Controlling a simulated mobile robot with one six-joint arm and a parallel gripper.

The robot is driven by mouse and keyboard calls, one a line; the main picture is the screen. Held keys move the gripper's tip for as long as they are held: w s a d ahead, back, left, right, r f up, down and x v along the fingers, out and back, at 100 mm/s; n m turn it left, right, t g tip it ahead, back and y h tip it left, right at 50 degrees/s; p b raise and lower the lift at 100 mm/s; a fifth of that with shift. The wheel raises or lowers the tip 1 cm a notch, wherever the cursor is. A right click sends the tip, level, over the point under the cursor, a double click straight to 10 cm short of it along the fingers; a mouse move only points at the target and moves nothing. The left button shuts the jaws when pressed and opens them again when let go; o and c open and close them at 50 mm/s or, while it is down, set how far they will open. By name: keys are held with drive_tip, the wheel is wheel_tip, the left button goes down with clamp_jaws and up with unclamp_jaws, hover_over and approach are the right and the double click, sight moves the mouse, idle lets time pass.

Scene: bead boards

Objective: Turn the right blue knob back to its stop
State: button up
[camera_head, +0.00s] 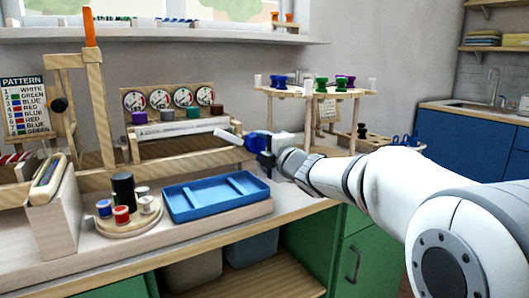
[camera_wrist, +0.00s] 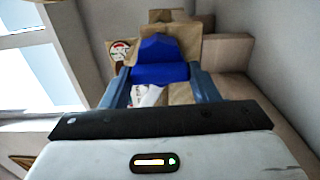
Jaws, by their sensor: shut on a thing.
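The blue knob (camera_wrist: 160,62) is between the two grey-blue fingers of my gripper (camera_wrist: 160,85) in the wrist view, its bright blue body in front of a wooden panel. My gripper is shut on it. In the head view, my gripper (camera_head: 262,150) is at the right end of the wooden gauge stand, and a blue part of the knob (camera_head: 252,141) shows at its tip. A pale bar (camera_head: 228,136) sticks out to the left of it. The knob's turn angle and its stop cannot be made out.
Several round gauges (camera_head: 160,98) stand behind a row of coloured knobs. A blue tray (camera_head: 216,216) lies on the bench in front. A round wooden tray (camera_head: 126,228) with spools is at left. A wooden rack (camera_head: 318,91) with coloured pegs stands behind my arm.

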idle(0.3)
drive_tip(key=o, duration=1)
drive_tip(key=p+v, duration=0.1)
drive_tip(key=v, duration=0.6)
drive_tip(key=shift+s+d+p, duration=0.3)
drive_tip(key=shift+p, duration=0.05)
